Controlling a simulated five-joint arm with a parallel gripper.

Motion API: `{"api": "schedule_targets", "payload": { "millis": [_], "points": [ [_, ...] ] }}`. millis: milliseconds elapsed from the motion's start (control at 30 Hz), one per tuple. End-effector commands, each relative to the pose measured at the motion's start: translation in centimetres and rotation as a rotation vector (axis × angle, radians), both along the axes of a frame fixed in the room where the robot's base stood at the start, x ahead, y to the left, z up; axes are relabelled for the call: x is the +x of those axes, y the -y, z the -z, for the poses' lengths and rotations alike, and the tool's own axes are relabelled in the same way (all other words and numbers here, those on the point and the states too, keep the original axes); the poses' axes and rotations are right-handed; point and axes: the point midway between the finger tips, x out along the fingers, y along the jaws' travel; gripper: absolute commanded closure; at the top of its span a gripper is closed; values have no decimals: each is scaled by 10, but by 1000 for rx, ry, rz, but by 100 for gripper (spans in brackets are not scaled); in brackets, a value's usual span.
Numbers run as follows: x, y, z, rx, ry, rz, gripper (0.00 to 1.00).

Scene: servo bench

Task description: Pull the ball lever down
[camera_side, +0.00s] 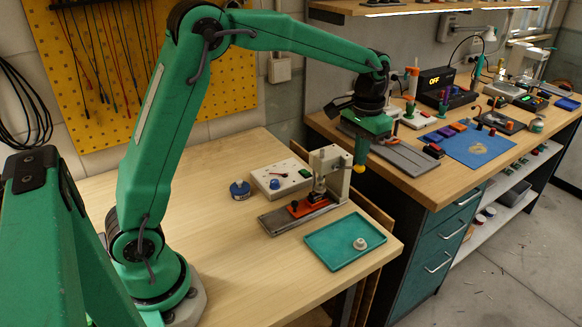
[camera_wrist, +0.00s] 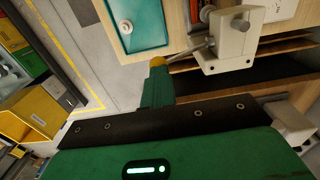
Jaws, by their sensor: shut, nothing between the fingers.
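The press (camera_side: 330,168) has a cream column and stands on a grey base plate on the near bench. It also shows at the top of the wrist view (camera_wrist: 230,40). Its grey lever (camera_wrist: 190,51) sticks out from the column's side toward a yellow ball (camera_wrist: 157,61). The ball also shows in the side view (camera_side: 359,169), right of the column. My gripper (camera_side: 361,160) points down with its green fingers shut and empty. The fingertips are right above the ball, seemingly touching it; the exact contact is hidden. An orange fixture (camera_side: 308,206) sits on the press base.
A teal tray (camera_side: 330,254) with a small grey round part (camera_side: 360,244) lies in front of the press. A white box (camera_side: 282,178) and a blue spool (camera_side: 240,188) stand at left. A second bench (camera_side: 480,180) is at right. The near bench's left part is clear.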

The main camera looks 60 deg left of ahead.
Motion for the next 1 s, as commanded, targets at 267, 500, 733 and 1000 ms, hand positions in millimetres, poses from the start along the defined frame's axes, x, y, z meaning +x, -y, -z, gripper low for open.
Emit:
{"api": "schedule_targets", "payload": {
  "millis": [267, 500, 733, 1000],
  "points": [
    [0, -1, 4, 0, -2, -1, 100],
    [0, 0, 5, 0, -2, -1, 100],
    [-1, 2, 9, 0, -3, -1, 100],
    [0, 5, 14, 0, -2, -1, 100]
  ]
}}
